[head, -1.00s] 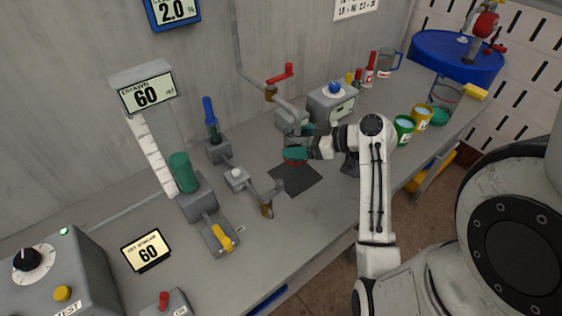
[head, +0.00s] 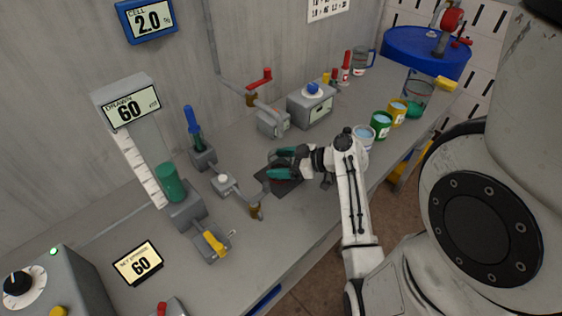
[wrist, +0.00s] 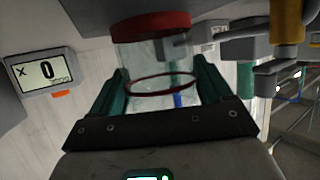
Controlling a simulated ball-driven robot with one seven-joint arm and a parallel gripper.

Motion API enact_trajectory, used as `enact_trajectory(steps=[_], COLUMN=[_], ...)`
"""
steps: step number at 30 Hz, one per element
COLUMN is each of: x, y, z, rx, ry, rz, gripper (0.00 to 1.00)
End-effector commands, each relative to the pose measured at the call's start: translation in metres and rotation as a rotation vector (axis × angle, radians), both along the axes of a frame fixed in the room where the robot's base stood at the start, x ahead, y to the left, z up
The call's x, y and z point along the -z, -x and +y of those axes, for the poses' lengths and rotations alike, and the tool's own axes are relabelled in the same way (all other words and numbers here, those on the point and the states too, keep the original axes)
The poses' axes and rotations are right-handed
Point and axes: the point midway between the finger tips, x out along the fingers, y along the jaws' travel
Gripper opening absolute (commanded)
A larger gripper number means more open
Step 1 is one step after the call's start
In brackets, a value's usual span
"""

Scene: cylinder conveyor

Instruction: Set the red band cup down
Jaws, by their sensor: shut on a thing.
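The red band cup shows in the wrist view as a clear cup (wrist: 135,54) with a thick red band at its far end and a thin red ring nearer my palm. My gripper (wrist: 163,80) has its teal fingers on either side of the cup and is shut on it. In the head view my gripper (head: 280,165) is low over the dark square mat (head: 290,186) on the grey bench. The cup is hard to make out there, so I cannot tell whether it touches the mat.
Green-band (head: 381,126) and yellow-band (head: 397,113) cups stand right.

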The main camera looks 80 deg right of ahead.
Motion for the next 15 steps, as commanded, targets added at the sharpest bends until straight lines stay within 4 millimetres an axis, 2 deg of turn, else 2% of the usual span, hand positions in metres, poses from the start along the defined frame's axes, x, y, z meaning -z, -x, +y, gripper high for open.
enact_trajectory(steps=[10,11,15], x=[0.0042,0.0040,0.0029], y=[-0.0001,-0.0001,0.0000], z=[-0.0002,-0.0002,-0.0003], rx=[0.001,0.001,0.001], ry=[0.000,0.000,0.000], rz=[-0.001,0.000,0.000], gripper=[0.24,0.80,0.93])
